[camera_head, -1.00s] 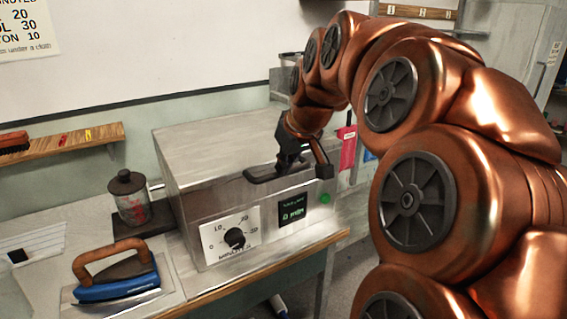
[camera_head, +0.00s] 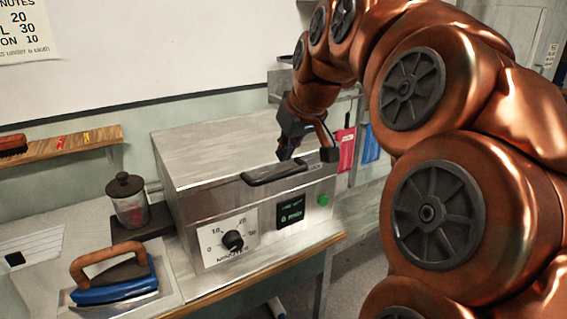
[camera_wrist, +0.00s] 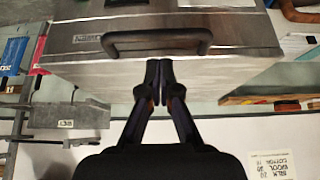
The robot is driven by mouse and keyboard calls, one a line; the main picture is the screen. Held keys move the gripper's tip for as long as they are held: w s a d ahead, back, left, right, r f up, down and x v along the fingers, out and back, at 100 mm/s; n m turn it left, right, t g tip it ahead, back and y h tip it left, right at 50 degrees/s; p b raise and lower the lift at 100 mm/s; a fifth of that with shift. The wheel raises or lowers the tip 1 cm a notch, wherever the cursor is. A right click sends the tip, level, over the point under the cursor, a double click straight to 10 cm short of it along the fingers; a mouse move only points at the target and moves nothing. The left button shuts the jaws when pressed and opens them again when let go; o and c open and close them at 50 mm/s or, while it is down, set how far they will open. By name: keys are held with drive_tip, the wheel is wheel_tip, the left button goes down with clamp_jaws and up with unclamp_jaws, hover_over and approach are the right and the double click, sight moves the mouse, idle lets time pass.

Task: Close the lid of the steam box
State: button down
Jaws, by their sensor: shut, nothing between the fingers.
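The steam box (camera_head: 222,206) is a grey metal box on the table, with a dial and a small green display on its front. Its lid (camera_head: 210,150) lies down flat on the body, with no open gap that I can see. A black handle (camera_head: 274,172) runs along the lid's front edge; it also shows in the wrist view (camera_wrist: 156,34). My gripper (camera_head: 286,157) is just above the lid, behind the handle. In the wrist view my gripper's fingertips (camera_wrist: 159,64) are together and empty, close to the handle but apart from it.
A blue iron (camera_head: 115,283) with a brown handle rests on a plate at the front left. A dark-lidded canister (camera_head: 129,203) stands left of the box. A wall shelf (camera_head: 70,147) holds a brush. Pink and blue tags (camera_head: 345,150) hang behind the box at right.

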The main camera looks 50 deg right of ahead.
drive_tip(key=b+v, duration=0.1)
drive_tip(key=v, duration=0.8)
drive_tip(key=shift+w+r, duration=0.1)
drive_tip(key=shift+r, duration=0.1)
drive_tip(key=w+a+f+n+g+y+p, duration=0.2)
drive_tip(key=w+a+f+n+g+p, duration=0.15)
drive_tip(key=a+f, duration=1.2)
drive_tip(key=s+a+f+g+p, duration=0.1)
drive_tip(key=s+a+f+g, duration=0.3)
drive_tip(key=s+a+f, duration=0.7)
wheel_tip(320, 180, down, 2)
drive_tip(key=shift+s+f+p, duration=0.2)
drive_tip(key=shift+s+p, duration=0.2)
drive_tip(key=shift+s, duration=0.25)
